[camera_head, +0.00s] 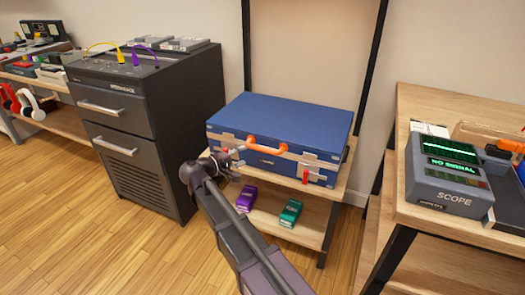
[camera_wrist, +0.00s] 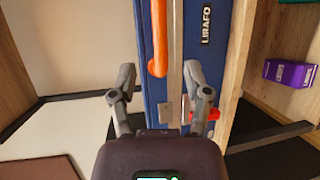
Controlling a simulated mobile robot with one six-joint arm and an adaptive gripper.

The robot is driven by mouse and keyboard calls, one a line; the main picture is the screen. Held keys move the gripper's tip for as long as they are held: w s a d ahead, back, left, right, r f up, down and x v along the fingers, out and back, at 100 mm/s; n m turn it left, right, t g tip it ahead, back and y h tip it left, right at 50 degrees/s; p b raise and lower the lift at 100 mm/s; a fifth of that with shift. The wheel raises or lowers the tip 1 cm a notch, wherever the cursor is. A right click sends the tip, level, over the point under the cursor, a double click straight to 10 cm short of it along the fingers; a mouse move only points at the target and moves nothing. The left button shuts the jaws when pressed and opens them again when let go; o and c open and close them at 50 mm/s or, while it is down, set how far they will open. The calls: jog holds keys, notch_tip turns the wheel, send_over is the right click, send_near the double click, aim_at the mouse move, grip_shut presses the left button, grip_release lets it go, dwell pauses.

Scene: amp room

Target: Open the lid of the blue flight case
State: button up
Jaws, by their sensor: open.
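The blue flight case (camera_head: 285,115) lies flat with its lid shut on a wooden shelf unit. Its front has an orange handle (camera_head: 266,145), metal fittings and a red latch (camera_head: 306,175) near the right corner. My gripper (camera_head: 236,156) is open and empty in front of the left part of the case front, covering some of it. In the wrist view the case (camera_wrist: 150,95) appears turned sideways, with the handle (camera_wrist: 158,45) beyond my fingers (camera_wrist: 160,80). The red latch (camera_wrist: 213,113) shows beside the right finger, partly hidden. I cannot tell whether the fingers touch the case.
A dark drawer cabinet (camera_head: 150,120) stands to the left. A wooden bench with a scope (camera_head: 447,175) stands to the right. The floor at front left is clear.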

aim_at(260, 150)
jog(key=b+x, duration=0.1)
jog(key=x, duration=0.9)
jog(key=shift+f+b, duration=0.1)
jog(key=shift+b, duration=0.2)
grip_shut()
